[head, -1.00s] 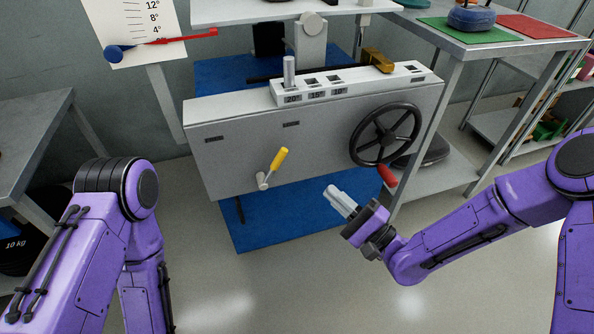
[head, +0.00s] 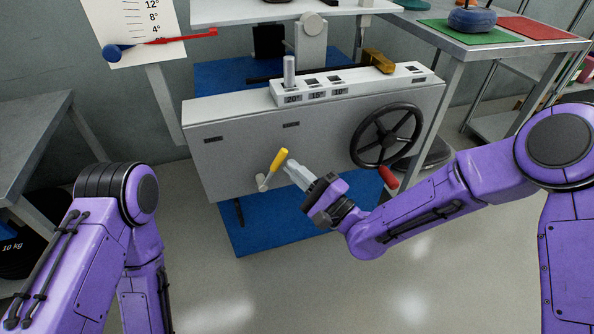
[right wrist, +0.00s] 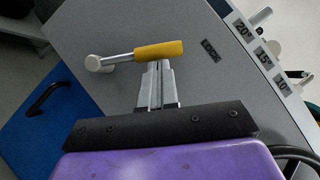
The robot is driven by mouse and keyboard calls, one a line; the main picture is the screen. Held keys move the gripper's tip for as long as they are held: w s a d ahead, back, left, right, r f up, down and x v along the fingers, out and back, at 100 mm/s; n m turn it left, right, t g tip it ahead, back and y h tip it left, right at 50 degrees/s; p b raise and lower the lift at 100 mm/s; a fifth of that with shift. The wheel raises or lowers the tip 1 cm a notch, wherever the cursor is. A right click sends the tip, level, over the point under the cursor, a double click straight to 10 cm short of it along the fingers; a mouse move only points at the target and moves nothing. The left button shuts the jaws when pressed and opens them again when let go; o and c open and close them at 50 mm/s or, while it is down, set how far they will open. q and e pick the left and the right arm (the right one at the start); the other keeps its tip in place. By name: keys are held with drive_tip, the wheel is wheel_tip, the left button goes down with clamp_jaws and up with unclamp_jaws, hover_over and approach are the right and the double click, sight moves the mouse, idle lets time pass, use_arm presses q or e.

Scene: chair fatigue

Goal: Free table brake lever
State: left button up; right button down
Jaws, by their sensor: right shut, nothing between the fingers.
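The brake lever (head: 278,160) has a yellow grip and a pale metal pivot, and sticks out of the front of the grey panel (head: 235,140), tilted up to the right. It also shows in the right wrist view (right wrist: 158,50), where my right gripper's fingertips (right wrist: 159,68) meet the underside of the yellow grip; whether they touch it I cannot tell. In the head view my right gripper (head: 290,167) is just right of the lever, shut and empty. My left gripper is out of view; only my left arm shows at the lower left.
A black handwheel (head: 386,136) with a red knob (head: 388,177) is on the panel's right. A white slotted block (head: 352,82) with angle labels and an upright pin (head: 289,70) sits on top. A blue mat (head: 275,228) lies below. The floor in front is clear.

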drive_tip(key=shift+r, duration=0.1)
drive_tip(key=s+a+r+n+g+h+p, duration=0.2)
drive_tip(key=a+n+p, duration=0.6)
drive_tip(key=p, duration=0.8)
drive_tip(key=shift+s+r+n+g+h+p, duration=0.3)
drive_tip(key=shift+r+n+g+h, duration=0.5)
drive_tip(key=shift+g+h, duration=0.35)
drive_tip(key=shift+s+a+f, duration=0.1)
